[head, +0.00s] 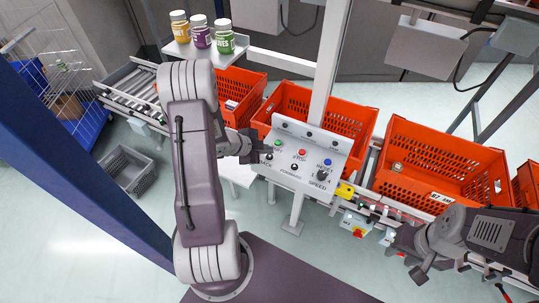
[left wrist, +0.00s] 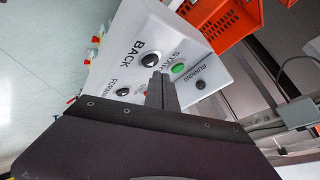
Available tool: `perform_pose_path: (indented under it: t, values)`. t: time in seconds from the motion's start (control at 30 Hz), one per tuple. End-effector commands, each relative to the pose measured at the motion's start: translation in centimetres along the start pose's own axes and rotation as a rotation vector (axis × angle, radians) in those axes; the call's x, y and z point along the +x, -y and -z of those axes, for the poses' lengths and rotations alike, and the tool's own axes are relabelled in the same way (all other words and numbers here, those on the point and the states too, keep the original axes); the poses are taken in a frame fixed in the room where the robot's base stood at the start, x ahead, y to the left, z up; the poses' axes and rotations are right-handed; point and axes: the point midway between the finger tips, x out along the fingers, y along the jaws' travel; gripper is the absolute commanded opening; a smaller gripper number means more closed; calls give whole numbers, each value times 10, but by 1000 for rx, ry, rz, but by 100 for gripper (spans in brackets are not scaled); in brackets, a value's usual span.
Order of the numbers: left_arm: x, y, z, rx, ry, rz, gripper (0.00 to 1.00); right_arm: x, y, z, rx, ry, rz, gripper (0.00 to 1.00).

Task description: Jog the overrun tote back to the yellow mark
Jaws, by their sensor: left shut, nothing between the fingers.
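The grey control panel (head: 312,142) has a green START button (head: 278,143), a red STOP, a blue RESET, a black BACK button (head: 268,157), a black FORWARD button (head: 294,167) and a SPEED knob. My left gripper (head: 258,156) is shut and empty at the panel's left edge, by BACK. In the left wrist view its fingertips (left wrist: 160,86) are close to the BACK button (left wrist: 151,60); contact cannot be told. An orange tote (head: 428,141) with a small jar inside stands right of a yellow mark (head: 344,190). My right gripper (head: 416,257) is at lower right, its jaws unclear.
More orange totes stand behind the panel (head: 345,103) and farther left (head: 245,82). Rollers (head: 130,88) run at left. Three jars stand on a shelf (head: 208,53). A grey crate (head: 132,174) is on the floor.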

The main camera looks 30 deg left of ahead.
Motion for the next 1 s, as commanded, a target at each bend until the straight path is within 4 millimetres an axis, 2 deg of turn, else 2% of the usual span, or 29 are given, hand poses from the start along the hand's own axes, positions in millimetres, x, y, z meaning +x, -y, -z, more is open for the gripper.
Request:
perform_pose_path:
  t: [0.17,0.6,1.0]
  values:
    - [-4,3,3,0,0,0,0,-6,0,1,0,0,0,36]
    - [-36,26,26,0,0,0,0,-49,1,5,0,0,0,36]
    - [-35,25,25,0,0,0,0,-48,1,5,0,0,0,36]
